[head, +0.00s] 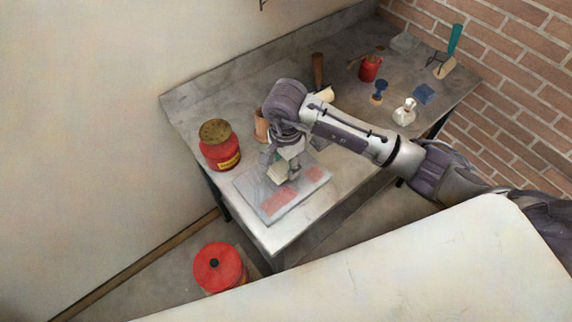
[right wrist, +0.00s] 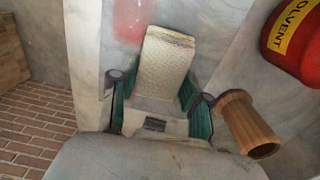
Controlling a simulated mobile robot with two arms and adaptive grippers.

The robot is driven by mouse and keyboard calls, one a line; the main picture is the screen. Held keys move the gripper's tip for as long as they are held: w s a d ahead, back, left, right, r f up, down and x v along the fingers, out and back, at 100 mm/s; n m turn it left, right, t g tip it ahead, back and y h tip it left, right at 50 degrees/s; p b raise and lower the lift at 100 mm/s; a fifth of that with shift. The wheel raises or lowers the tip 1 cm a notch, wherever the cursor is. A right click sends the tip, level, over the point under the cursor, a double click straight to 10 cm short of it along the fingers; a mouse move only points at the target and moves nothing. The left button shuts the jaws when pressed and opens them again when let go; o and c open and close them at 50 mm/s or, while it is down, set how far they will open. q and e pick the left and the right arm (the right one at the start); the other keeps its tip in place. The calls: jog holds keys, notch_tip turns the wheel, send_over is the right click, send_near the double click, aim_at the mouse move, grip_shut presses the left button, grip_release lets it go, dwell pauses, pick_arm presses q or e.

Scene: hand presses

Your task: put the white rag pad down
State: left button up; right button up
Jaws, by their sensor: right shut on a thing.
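The white rag pad (head: 279,172) is a small off-white block in my right gripper (head: 278,157), above the grey slab with red patches (head: 268,211) at the near end of the table. In the right wrist view the pad (right wrist: 163,62) shows woven and cream-coloured between the green fingers of my right gripper (right wrist: 161,95), which is shut on it. I cannot tell whether the pad touches the slab. My left gripper is not in view.
A red solvent can (head: 220,148) stands left of the slab. A wooden cylinder (right wrist: 249,124) is close beside the gripper. A white bottle (head: 405,112), blue stamp (head: 379,92) and red pot (head: 370,68) stand farther back on the table. Another red can (head: 219,267) is below the table.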

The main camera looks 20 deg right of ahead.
notch_tip(320, 180, down, 2)
jog(key=shift+f, duration=0.25)
jog(key=o, duration=0.6)
jog(key=shift+f, duration=0.1)
jog(key=shift+c, duration=0.2)
jog(key=o, duration=0.5)
jog(key=shift+c, duration=0.2)
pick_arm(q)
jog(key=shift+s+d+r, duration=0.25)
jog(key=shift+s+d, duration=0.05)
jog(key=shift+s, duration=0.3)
